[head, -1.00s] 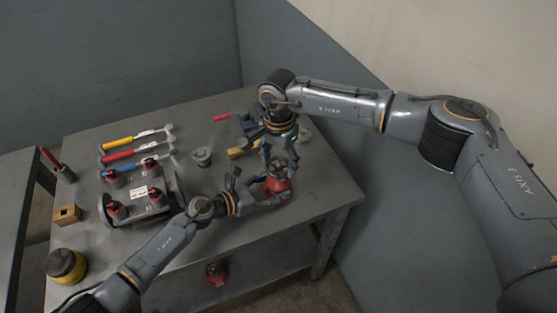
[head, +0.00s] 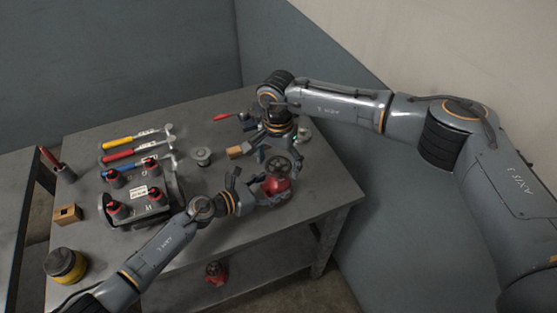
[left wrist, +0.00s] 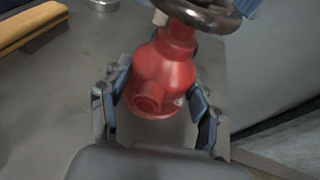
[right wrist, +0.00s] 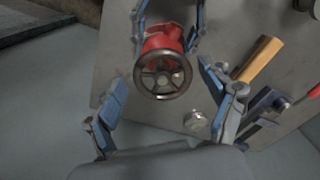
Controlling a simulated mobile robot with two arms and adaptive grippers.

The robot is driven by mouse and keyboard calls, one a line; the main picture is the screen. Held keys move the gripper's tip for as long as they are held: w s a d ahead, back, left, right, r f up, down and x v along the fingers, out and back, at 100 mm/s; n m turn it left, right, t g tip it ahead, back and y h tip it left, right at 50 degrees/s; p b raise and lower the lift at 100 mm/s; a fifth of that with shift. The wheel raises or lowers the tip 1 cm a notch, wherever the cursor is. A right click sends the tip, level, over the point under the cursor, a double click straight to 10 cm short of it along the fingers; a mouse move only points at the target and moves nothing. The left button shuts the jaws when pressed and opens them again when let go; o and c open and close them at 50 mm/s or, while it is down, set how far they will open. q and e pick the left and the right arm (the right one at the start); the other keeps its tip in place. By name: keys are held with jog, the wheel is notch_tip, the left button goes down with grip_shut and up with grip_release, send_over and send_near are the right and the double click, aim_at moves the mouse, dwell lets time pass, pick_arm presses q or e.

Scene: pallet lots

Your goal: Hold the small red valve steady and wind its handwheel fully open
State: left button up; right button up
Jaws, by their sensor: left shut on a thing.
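The small red valve (head: 277,186) stands upright on the table near its right front corner, with its dark handwheel (head: 280,165) on top. In the left wrist view the red valve body (left wrist: 163,75) sits between my left fingers. My left gripper (head: 262,196) is shut on the valve body from the side. My right gripper (head: 278,149) is open and empty, just above and behind the handwheel. In the right wrist view its fingers (right wrist: 168,105) are spread wide, and the handwheel (right wrist: 162,75) shows beyond them, apart from them.
A rack with red-topped items (head: 163,210) stands left of my left arm. Another red valve (head: 215,272) is on the lower shelf.

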aim_at(278, 166)
jog(key=shift+w+r, duration=0.15)
jog(key=shift+r, duration=0.3)
notch_tip(278, 166, up, 11)
jog(key=shift+r, duration=0.15)
dwell(0.4)
pick_arm(q)
jog(key=o, duration=0.9)
jog(key=shift+a, duration=0.1)
